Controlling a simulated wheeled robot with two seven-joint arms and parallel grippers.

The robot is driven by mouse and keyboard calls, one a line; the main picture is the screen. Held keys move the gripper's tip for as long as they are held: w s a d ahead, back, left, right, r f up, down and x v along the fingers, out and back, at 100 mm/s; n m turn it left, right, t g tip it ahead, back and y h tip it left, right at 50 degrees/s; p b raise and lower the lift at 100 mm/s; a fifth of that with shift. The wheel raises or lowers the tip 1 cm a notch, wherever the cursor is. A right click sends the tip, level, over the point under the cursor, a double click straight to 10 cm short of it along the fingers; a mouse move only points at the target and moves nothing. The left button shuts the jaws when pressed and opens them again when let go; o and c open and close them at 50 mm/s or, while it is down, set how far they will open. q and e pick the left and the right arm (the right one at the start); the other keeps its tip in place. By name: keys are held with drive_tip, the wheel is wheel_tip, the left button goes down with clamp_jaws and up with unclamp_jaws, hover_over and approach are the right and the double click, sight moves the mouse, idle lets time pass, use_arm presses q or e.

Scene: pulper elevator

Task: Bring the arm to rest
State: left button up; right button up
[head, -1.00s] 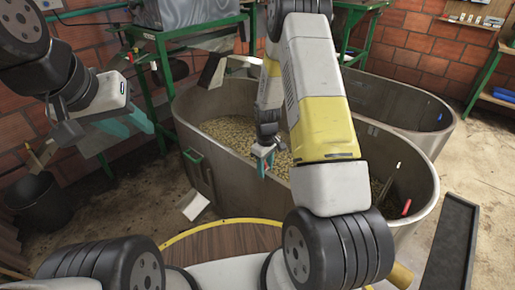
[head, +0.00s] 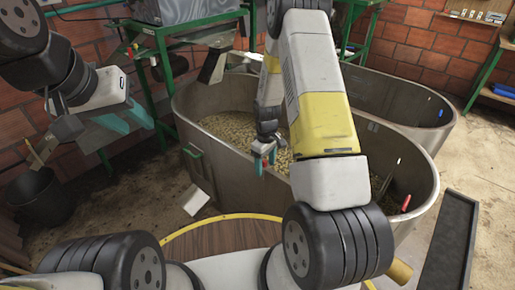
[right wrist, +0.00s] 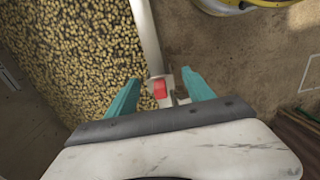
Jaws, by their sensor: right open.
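My right gripper (head: 264,157) hangs over the near rim of the metal tank (head: 235,180), which holds pale yellow-brown beans or grains (head: 235,130). In the right wrist view its two teal fingers (right wrist: 161,77) stand apart, with nothing gripped. The tank's rim (right wrist: 146,35) and a small red piece (right wrist: 159,88) show beyond and between the fingers. My left gripper (head: 122,120), with teal fingers, is at the left, in front of the brick wall. How far its fingers are apart is unclear. My right arm hides part of the tank.
A green-framed table (head: 160,50) stands behind the tank. A dark bucket (head: 42,198) is on the floor at left. A round wooden top with a yellow rim (head: 222,238) is in front. A dark tray-like panel (head: 452,245) is at right. Bare floor (head: 150,195) lies left of the tank.

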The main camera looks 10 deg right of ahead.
wheel_tip(320, 180, up, 8)
drive_tip(key=shift+f, duration=0.1)
drive_tip(key=s+a+r+m+t+y, duration=0.1)
drive_tip(key=s+r+m, duration=0.15)
drive_tip(key=r, duration=0.75)
drive_tip(key=s+r+m+t, duration=0.1)
drive_tip(key=s+r+t, duration=0.15)
drive_tip(key=r, duration=0.65)
drive_tip(key=s+a+r+m+t, duration=0.1)
drive_tip(key=s+r, duration=0.5)
drive_tip(key=s, duration=0.3)
drive_tip(key=s+a+r+m+t+y, duration=0.1)
drive_tip(key=s+r+m, duration=0.1)
drive_tip(key=s+r, duration=0.4)
drive_tip(key=s, duration=0.3)
drive_tip(key=shift+s+r+t, duration=0.15)
drive_tip(key=shift+r+t, duration=0.2)
drive_tip(key=shift+r, duration=0.05)
drive_tip(key=shift+m, duration=0.25)
